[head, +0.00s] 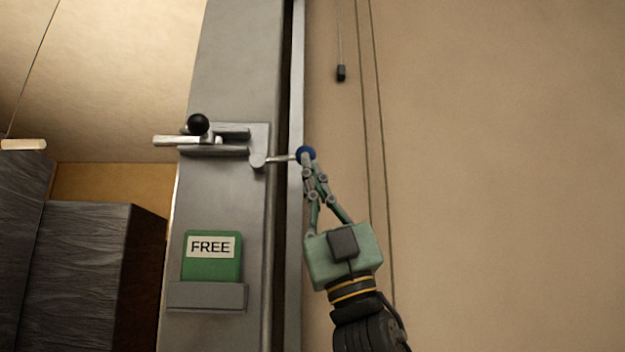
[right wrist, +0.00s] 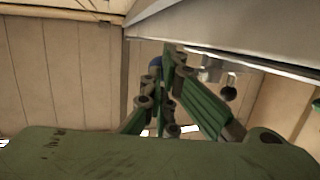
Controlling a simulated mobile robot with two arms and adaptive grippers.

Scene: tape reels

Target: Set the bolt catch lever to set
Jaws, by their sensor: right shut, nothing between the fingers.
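The bolt catch lever (head: 280,159) is a thin metal arm that sticks out to the right from the metal bolt assembly (head: 258,140) on the grey post. A black ball knob (head: 198,124) sits on the bolt at left. My left gripper is not in view.
A green card reading FREE (head: 211,258) stands in a grey holder (head: 207,296) below the bolt. Cords and a small black pull (head: 341,73) hang before the beige wall at right. Dark panelled boxes (head: 80,270) stand at left. The space right of my arm looks clear.

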